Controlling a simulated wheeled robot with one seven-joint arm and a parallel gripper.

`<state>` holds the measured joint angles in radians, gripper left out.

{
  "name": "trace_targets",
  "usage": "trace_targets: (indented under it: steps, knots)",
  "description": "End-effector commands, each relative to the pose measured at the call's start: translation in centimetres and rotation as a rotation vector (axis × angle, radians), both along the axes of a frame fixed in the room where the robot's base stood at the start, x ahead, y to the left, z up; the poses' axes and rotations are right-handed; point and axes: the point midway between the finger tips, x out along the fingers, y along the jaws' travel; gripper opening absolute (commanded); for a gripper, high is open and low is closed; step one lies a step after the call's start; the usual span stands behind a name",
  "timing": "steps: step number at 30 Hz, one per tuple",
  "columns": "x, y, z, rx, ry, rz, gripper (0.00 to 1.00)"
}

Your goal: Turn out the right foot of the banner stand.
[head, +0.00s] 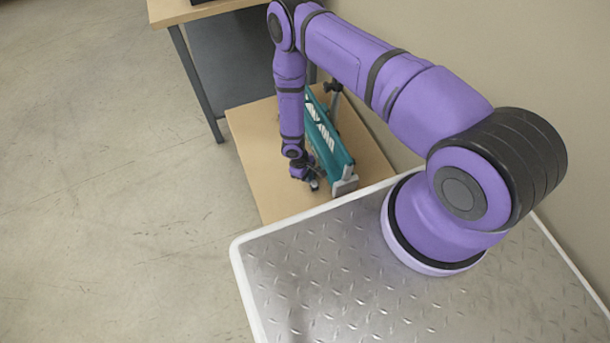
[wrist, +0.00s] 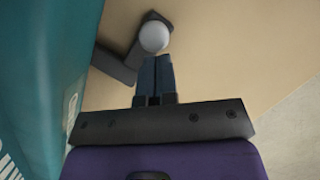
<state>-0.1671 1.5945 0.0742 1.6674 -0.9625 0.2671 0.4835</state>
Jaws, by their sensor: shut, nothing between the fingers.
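The banner stand (head: 335,148) stands on a wooden board, with a teal printed banner and a grey end block (head: 344,184) at its near end. Its teal side also fills the left of the wrist view (wrist: 40,75). A dark foot (wrist: 115,65) reaches out beside the banner and carries a pale round knob (wrist: 153,37). My gripper (wrist: 155,62) is shut and empty, its fingertips at the near edge of the knob; I cannot tell if they touch. In the head view my gripper (head: 313,184) is low beside the stand's near end, and the foot is mostly hidden there.
The wooden board (head: 257,150) has bare room left of the stand. A table (head: 200,12) with dark legs stands behind it, and a wall runs along the right. A metal tread-plate top (head: 310,275) lies in front. The concrete floor at left is clear.

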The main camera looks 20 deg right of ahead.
Motion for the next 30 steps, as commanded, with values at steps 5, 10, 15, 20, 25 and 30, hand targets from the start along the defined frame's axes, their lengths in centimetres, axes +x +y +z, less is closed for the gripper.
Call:
trace_targets:
  steps: [5,10,15,20,25,30]
  knots:
    - [0.0,0.0,0.0,0.000,0.000,0.002,0.00]
    - [-0.7,-0.1,0.0,-0.002,0.001,0.055,0.00]
    - [-1.4,-0.4,0.0,-0.001,0.001,0.122,0.00]
    - [-1.7,-0.6,0.0,0.000,0.000,0.147,0.00]
    - [-1.7,-0.6,0.0,0.001,0.001,0.148,0.00]
    - [-1.7,-0.6,0.0,0.001,0.001,0.148,0.00]
